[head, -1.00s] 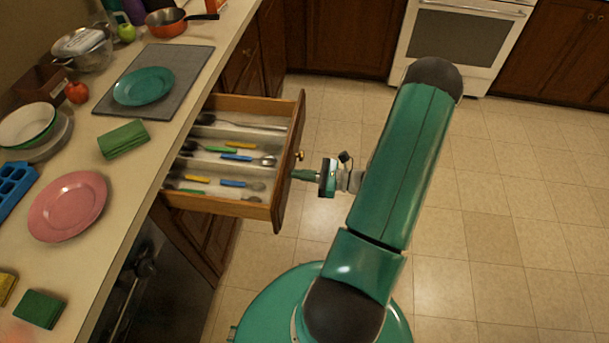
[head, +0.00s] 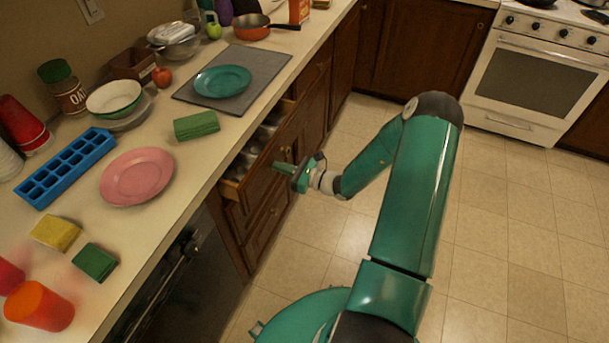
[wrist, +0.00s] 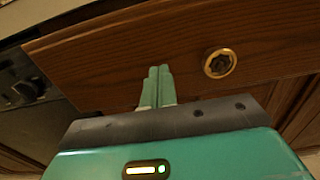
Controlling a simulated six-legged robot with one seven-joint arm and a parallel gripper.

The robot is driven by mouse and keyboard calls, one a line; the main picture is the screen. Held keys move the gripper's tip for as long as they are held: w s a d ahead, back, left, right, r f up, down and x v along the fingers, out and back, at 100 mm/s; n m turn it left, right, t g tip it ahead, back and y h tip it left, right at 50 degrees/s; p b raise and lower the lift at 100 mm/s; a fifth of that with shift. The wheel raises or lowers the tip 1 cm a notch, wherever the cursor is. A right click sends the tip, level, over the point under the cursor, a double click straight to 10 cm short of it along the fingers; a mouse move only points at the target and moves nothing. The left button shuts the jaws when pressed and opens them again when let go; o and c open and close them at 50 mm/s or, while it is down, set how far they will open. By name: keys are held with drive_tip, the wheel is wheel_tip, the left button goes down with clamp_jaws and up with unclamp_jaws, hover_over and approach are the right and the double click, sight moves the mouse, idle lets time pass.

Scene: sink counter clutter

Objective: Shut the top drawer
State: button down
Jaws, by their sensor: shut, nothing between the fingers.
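The top drawer (head: 260,188) is partly open below the counter edge. A narrow strip of its inside with some cutlery shows behind its front. In the wrist view the wooden drawer front (wrist: 130,55) fills the upper part, with a round brass-rimmed knob (wrist: 220,63) to the right of my fingers. My gripper (head: 278,166) is at the outer face of the drawer front, near the knob. In the wrist view my gripper (wrist: 157,72) has its two fingers together and empty, with tips at the wood. Whether they touch it is hard to tell.
A dark appliance (head: 185,275) is left of the drawer. The tiled floor to the right is clear.

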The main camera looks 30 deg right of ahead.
drive_tip(key=x, duration=0.7)
drive_tip(key=shift+w+a, duration=0.1)
drive_tip(key=shift+w, duration=0.1)
drive_tip(key=shift+w+a+r, duration=0.1)
drive_tip(key=shift+w+a, duration=0.3)
drive_tip(key=shift+w, duration=0.05)
